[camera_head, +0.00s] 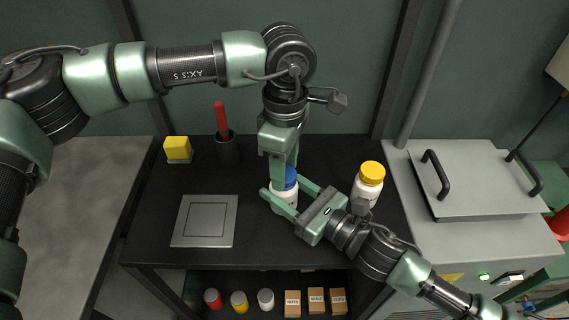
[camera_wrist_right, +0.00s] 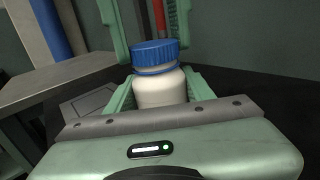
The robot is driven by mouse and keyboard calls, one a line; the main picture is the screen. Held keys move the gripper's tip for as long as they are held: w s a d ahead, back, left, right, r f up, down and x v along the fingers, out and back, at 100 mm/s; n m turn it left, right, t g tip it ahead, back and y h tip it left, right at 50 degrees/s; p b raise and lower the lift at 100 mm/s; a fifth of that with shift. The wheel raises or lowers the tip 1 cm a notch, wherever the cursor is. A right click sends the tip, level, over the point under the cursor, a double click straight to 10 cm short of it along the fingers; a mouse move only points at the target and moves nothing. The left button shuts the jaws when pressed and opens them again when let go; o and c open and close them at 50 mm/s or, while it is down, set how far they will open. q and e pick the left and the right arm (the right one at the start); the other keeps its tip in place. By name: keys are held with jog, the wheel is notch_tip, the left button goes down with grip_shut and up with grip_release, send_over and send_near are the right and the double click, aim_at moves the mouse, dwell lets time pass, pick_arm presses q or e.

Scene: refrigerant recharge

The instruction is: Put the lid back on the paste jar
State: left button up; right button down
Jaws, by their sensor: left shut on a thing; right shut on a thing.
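The paste jar (camera_head: 284,204) is a white bottle standing upright on the black bench top; its body also shows in the right wrist view (camera_wrist_right: 160,90). My right gripper (camera_head: 284,188) is shut on the jar body, one finger on each side. The blue lid (camera_head: 291,177) is at the jar's mouth, with a strip of neck visible below it in the right wrist view (camera_wrist_right: 155,52). My left gripper (camera_head: 285,168) points down from above, shut on the lid. Whether the lid is fully seated or just resting on the neck cannot be told.
A yellow-capped white bottle (camera_head: 368,185) stands close to the right, behind my right wrist. A dark cup with a red-handled tool (camera_head: 221,118), a yellow block (camera_head: 178,149) and a grey square plate (camera_head: 204,221) are to the left. Small jars and boxes (camera_head: 315,301) sit below.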

pick_arm(q)
jog(key=m, duration=0.3)
jog(key=shift+m, duration=0.3)
jog(key=m, duration=1.6)
jog(key=shift+a, duration=0.1)
jog(key=m, duration=0.6)
jog(key=o, duration=1.3)
